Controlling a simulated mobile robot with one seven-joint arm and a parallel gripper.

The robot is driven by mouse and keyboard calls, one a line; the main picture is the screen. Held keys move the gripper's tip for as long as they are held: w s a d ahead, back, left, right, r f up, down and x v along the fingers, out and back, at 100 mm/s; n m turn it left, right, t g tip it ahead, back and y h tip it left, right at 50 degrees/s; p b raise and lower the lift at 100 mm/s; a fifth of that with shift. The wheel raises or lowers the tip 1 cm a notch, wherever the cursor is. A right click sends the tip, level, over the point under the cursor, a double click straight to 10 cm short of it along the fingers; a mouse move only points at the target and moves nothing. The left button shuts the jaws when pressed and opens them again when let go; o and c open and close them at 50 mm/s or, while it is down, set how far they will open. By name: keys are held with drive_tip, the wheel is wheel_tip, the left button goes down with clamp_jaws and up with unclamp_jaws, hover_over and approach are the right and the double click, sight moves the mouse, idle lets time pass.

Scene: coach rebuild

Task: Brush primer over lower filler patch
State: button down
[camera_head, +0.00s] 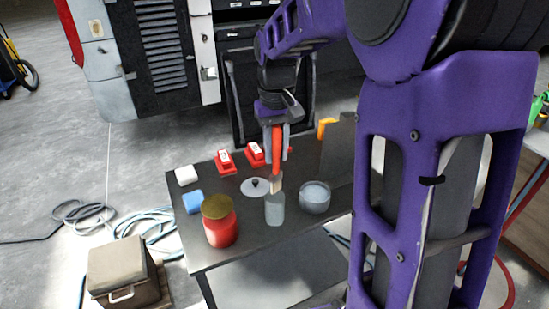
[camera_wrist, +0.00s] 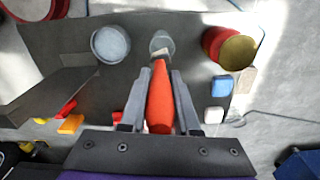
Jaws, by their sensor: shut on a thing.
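My gripper (camera_head: 277,155) is shut on the orange-red handle of a brush (camera_head: 276,142). The brush points down, and its pale tip is at the mouth of a grey translucent bottle or jar (camera_head: 275,211) on the dark table. I cannot tell whether the tip is inside it. In the wrist view the handle (camera_wrist: 160,98) lies between the fingers (camera_wrist: 161,75), with the tip overlapping the jar (camera_wrist: 162,42). A tan patch (camera_head: 97,28) shows on the coach's pale panel at upper left; I cannot tell whether it is the lower filler patch.
The dark table (camera_head: 240,250) also bears a red can with a gold lid (camera_head: 219,222), a clear round tub (camera_head: 315,197), a grey lid (camera_head: 254,188), a blue block (camera_head: 192,202), a white block (camera_head: 186,175) and red items (camera_head: 225,162). A dark upright panel (camera_head: 337,150) stands right.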

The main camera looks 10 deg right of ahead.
drive_tip(key=s+d+t+h+p, duration=0.1)
drive_tip(key=d+t+p, duration=0.2)
drive_tip(key=d+p, duration=0.55)
wheel_tip(320, 180, down, 6)
drive_tip(key=d+b, duration=0.2)
drive_tip(key=shift+r+t+b, duration=0.15)
drive_tip(key=shift+t+b, duration=0.15)
drive_tip(key=shift+b, duration=0.05)
drive_tip(key=shift+s+d, duration=0.1)
drive_tip(key=shift+f+b, duration=0.55)
drive_tip(key=shift+f, duration=0.05)
idle(1.7)
wheel_tip(320, 180, up, 7)
drive_tip(key=p, duration=0.2)
idle(0.6)
idle(0.7)
